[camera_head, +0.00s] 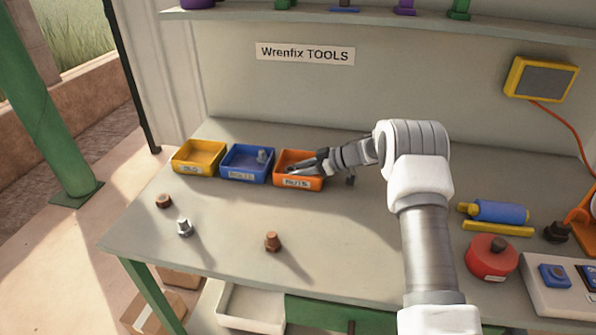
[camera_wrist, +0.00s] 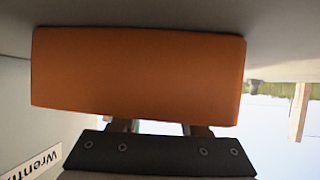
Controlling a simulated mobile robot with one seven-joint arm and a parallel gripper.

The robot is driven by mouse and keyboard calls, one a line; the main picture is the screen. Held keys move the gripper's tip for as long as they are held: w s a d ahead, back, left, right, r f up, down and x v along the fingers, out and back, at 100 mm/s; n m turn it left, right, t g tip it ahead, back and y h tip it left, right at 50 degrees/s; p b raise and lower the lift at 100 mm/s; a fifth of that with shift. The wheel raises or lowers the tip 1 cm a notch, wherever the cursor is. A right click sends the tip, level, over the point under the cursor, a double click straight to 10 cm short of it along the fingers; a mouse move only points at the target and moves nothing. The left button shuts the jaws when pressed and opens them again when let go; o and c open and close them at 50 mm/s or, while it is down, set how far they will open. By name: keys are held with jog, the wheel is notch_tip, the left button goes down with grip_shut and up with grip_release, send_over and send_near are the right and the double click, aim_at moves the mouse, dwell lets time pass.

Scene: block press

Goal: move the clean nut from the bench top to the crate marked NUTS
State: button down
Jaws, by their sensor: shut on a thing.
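The orange crate (camera_head: 299,184) with the NUTS label stands on the bench top (camera_head: 225,215), at the right end of a row of crates. Its wall fills much of the wrist view (camera_wrist: 140,75). My gripper (camera_head: 300,169) reaches into this crate from the right. In the wrist view its fingers go behind the crate's rim, so the fingertips are hidden. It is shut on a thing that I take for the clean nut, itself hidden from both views. No other clean nut shows on the bench. A rusty brown nut (camera_head: 163,201) lies at the left.
A blue crate (camera_head: 246,176) holding a grey piece and a yellow crate (camera_head: 197,170) stand left of the orange one. A grey bolt (camera_head: 184,228) and a rusty bolt (camera_head: 272,242) stand nearer the front. A red round tin (camera_head: 490,262) and a blue-yellow tool (camera_head: 499,211) are at the right.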

jog(key=shift+r, duration=0.1)
jog(key=shift+f, duration=0.25)
jog(key=c, duration=0.7)
grip_release()
